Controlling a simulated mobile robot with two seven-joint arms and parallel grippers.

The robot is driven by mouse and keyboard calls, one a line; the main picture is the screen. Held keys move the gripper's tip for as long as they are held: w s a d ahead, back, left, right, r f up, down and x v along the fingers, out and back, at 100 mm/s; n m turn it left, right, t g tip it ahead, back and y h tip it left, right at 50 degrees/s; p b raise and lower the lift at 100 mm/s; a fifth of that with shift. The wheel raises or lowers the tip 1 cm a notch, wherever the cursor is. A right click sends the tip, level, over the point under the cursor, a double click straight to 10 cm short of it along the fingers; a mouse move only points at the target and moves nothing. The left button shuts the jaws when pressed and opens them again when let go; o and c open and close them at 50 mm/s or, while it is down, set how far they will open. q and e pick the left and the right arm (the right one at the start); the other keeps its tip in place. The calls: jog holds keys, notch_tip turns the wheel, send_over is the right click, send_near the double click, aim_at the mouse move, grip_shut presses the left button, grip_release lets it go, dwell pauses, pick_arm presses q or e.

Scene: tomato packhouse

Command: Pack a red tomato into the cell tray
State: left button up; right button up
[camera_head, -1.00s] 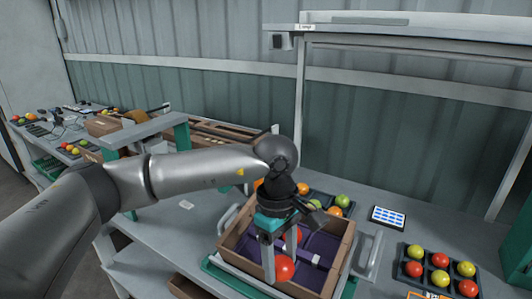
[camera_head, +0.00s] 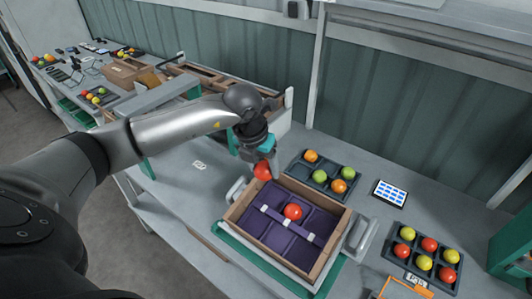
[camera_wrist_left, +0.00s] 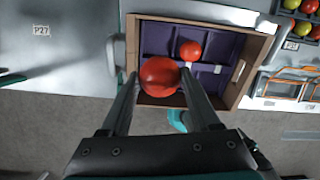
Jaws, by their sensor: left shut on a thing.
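My left gripper (camera_head: 259,162) is shut on a red tomato (camera_head: 263,172) and holds it near the back left corner of the brown box, in the head view. The held tomato (camera_wrist_left: 160,76) also shows between the two fingers in the wrist view, in front of the box's near left part. My right gripper is not in view.
The brown box (camera_head: 333,247) stands on a grey bench, with a metal handle (camera_head: 362,238) at its right. Behind it is a dark tray (camera_head: 323,180) with orange and green tomatoes. A dark tray of red and yellow-green tomatoes (camera_head: 429,244) and a tablet (camera_head: 391,193) lie to the right.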

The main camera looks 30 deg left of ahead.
pick_arm(q)
jog(key=shift+w+a+f, duration=0.1)
jog(key=shift+f, duration=0.2)
jog(key=b+x, duration=1.1)
jog(key=x, duration=0.1)
jog(key=shift+f, duration=0.35)
jog(key=shift+w+f+b, duration=0.3)
jog(key=shift+f+b, duration=0.35)
jog(key=shift+w+f+b, duration=0.15)
jog(key=shift+f+b, duration=0.4)
jog(key=shift+f, duration=0.05)
jog(key=o, duration=1)
jog(key=shift+a, duration=0.1)
jog(key=shift+r, duration=0.1)
jog(key=p+v, duration=0.9)
jog(key=v, duration=0.2)
